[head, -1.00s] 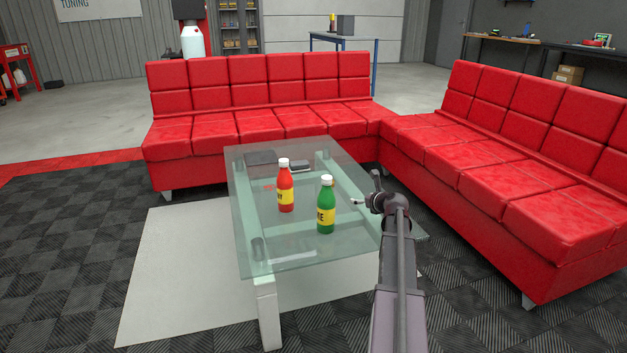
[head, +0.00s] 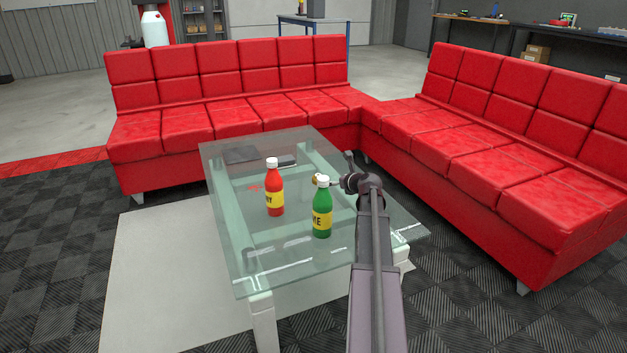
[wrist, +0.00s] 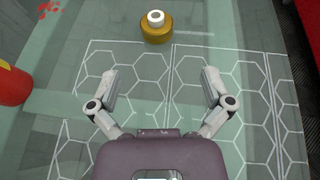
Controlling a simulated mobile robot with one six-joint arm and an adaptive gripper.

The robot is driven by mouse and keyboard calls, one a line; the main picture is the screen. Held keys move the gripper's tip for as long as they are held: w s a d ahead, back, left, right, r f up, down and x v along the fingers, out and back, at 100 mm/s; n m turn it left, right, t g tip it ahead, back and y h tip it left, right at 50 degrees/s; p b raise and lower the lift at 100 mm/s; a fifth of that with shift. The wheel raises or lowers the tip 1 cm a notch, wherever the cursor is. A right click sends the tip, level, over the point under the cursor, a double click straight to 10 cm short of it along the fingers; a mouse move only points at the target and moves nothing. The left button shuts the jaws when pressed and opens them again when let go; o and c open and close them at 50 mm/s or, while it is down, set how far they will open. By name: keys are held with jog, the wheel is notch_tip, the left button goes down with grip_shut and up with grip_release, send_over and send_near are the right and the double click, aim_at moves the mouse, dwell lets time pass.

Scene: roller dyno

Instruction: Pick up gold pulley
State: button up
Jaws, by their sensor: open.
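The gold pulley (wrist: 156,31) stands on the glass table (wrist: 135,62), at the top middle of the wrist view. It is a short gold cylinder with a white, dark-centred hub on top. In the head view only a small gold patch (head: 316,177) shows beside the green bottle's white cap; the rest is hidden. My gripper (wrist: 160,82) is open and empty, its two fingers spread wide. The pulley is ahead of the fingertips, roughly centred between them, and apart from them. In the head view my gripper (head: 338,183) is over the table, just right of the green bottle's cap.
A green bottle (head: 322,222) stands on the table in front of the pulley in the head view. A red bottle (head: 275,199) stands left of it and shows at the wrist view's left edge (wrist: 10,84). Dark flat items (head: 241,154) lie farther back. Red sofas (head: 230,120) border the table.

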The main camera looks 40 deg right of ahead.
aim_at(316, 176)
jog(key=shift+w+a, duration=0.2)
jog(key=shift+w, duration=0.05)
jog(key=shift+w+f, duration=0.1)
jog(key=shift+w, duration=0.1)
jog(key=b+x, duration=0.3)
jog(key=x, duration=0.3)
jog(key=shift+w+f, duration=0.2)
jog(key=shift+w, duration=0.05)
jog(key=shift+w+f, duration=0.2)
jog(key=shift+w, duration=0.5)
jog(key=shift+b+x, duration=1.05)
jog(key=shift+x, duration=1.55)
jog(key=shift+d+r, duration=0.1)
jog(key=shift+d, duration=0.05)
jog(key=c, duration=1.2)
